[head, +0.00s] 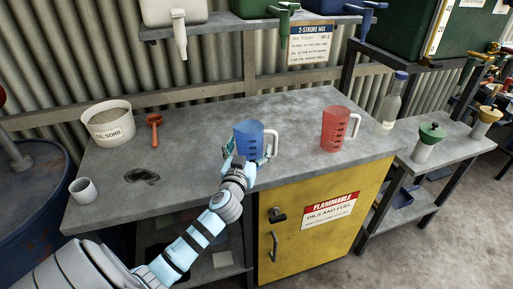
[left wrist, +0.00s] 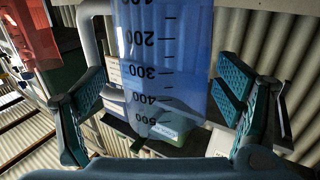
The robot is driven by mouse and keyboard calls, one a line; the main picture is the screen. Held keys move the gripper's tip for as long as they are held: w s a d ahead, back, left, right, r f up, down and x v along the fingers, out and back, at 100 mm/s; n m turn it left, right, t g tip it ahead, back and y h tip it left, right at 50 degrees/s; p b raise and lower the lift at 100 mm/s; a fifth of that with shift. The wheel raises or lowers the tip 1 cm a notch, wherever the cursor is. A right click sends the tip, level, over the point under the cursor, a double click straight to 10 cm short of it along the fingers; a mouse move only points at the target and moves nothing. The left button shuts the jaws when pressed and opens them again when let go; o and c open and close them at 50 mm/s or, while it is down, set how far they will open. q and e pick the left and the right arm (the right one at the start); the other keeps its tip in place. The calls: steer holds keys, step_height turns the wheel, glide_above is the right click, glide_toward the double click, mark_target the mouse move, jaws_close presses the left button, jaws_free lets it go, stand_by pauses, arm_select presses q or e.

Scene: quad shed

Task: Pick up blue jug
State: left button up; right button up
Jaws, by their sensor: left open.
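The blue jug (head: 247,136) is a translucent measuring jug standing upright on the grey workbench, with its handle to the right. My left gripper (head: 247,157) is at the near side of the jug in the head view, its fingers open on either side of it. In the left wrist view the jug (left wrist: 162,70) fills the middle, with its scale marks facing me. The left gripper's fingers (left wrist: 165,112) stand apart to its left and right, with visible gaps. My right gripper is in neither view.
A red jug (head: 335,130) stands right of the blue one, and a clear bottle (head: 392,100) behind it. A white tub (head: 109,124), an orange scoop (head: 154,128) and a white cup (head: 84,190) are at the left. The bench (head: 195,150) is clear left of the blue jug.

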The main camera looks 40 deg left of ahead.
arm_select(q)
steer(key=x, duration=0.2)
steer(key=shift+w+a+f, duration=0.15)
steer(key=shift+w, duration=0.2)
steer(key=shift+s, duration=0.1)
steer(key=c, duration=1.3)
